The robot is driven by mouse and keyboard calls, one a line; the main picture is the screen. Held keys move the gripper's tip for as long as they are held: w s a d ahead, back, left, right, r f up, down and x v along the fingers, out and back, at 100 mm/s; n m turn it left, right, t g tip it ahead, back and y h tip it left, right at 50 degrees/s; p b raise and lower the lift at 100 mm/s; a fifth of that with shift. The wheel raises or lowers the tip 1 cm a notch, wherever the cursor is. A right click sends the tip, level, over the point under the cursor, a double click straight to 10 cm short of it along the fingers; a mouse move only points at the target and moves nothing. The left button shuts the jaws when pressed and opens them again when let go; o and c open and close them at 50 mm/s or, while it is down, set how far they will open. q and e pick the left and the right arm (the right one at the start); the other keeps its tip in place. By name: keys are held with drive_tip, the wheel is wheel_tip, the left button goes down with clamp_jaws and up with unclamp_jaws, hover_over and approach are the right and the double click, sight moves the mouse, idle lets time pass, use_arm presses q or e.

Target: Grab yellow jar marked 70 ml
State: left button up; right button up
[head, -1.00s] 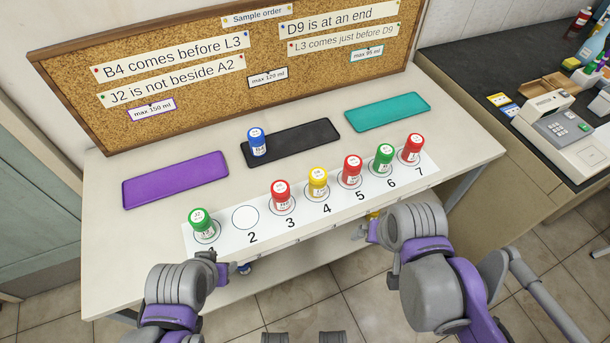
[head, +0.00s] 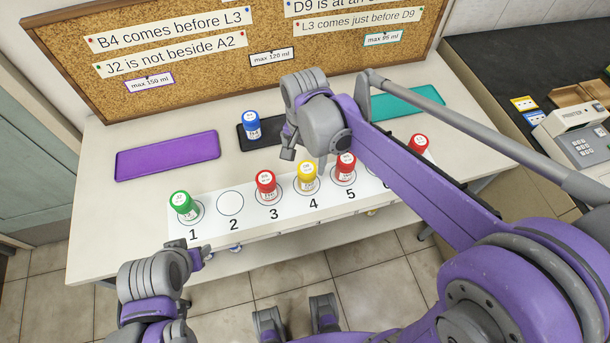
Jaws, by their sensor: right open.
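The yellow jar (head: 306,178) stands upright on spot 4 of the white numbered strip (head: 272,224). Its label is too small to read. My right gripper (head: 305,158) is open and empty, pointing down just behind and above the yellow jar's lid. I cannot tell whether a finger touches the jar. My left gripper (head: 202,254) is low at the table's front edge, left of the jars; its jaw opening is unclear.
Red jars stand on spot 3 (head: 267,187) and spot 5 (head: 345,168), close beside the yellow one. A green jar (head: 183,205) is on spot 1; spot 2 is empty. A blue jar (head: 251,126) stands on the black mat (head: 270,139). My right arm covers the strip's right part.

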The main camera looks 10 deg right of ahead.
drive_tip(key=f, duration=0.7)
drive_tip(key=shift+s+d+f, duration=0.1)
drive_tip(key=shift+d+f, duration=0.15)
drive_tip(key=shift+f, duration=0.05)
drive_tip(key=shift+c, duration=0.4)
drive_tip(key=c, duration=1.4)
